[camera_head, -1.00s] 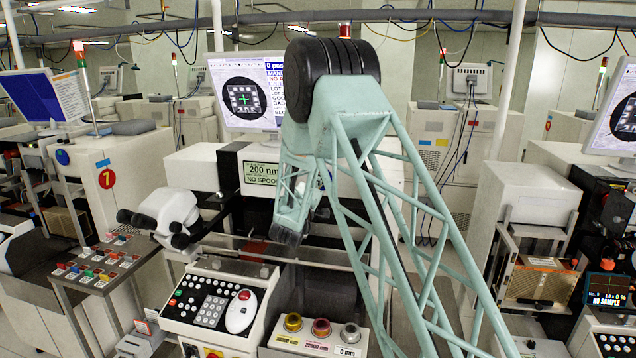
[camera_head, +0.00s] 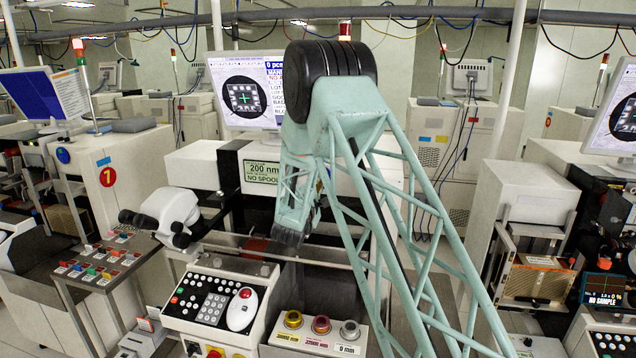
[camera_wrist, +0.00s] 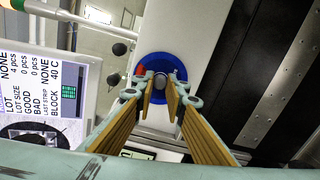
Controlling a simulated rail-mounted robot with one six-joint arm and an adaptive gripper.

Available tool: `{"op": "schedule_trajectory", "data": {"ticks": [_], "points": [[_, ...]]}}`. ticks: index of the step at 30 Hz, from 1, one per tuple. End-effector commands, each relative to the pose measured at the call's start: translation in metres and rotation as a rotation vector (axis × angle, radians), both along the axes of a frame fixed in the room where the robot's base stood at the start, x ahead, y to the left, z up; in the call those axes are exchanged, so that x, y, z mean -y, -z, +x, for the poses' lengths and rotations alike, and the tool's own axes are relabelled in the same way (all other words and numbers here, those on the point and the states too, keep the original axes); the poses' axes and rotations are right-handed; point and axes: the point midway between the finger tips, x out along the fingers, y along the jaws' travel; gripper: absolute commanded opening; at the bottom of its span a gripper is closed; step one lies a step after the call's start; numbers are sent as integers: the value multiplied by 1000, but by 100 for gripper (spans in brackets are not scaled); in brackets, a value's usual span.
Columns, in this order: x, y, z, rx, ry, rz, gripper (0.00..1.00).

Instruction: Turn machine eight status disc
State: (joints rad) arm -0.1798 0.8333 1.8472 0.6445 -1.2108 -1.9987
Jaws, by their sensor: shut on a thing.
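The blue status disc (camera_wrist: 162,58) shows in the wrist view on a pale machine face, with a grey knob at its middle and a small red-orange mark at its left edge. My gripper (camera_wrist: 160,84) has its two fingertips in front of the disc, one on each side of the knob, shut on it. The fingers cover the lower sides of the disc. In the head view my arm stands in front of the middle machine (camera_head: 218,163), and neither this disc nor my fingertips can be made out.
A machine marked 7 (camera_head: 107,177) with its own blue disc (camera_head: 62,157) stands at the left. A monitor (camera_wrist: 42,90) is left in the wrist view. A control panel (camera_head: 212,305) and a box with three knobs (camera_head: 318,335) stand in front.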

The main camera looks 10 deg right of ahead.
Motion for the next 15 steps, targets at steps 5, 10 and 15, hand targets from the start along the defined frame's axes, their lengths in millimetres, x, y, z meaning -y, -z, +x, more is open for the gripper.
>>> {"op": "schedule_trajectory", "data": {"ticks": [5,10,15], "points": [[-1,0,0,0,-1,-1,2],[-1,0,0,-1,-1,-1,15],[0,0,0,0,-1,0,26]]}}
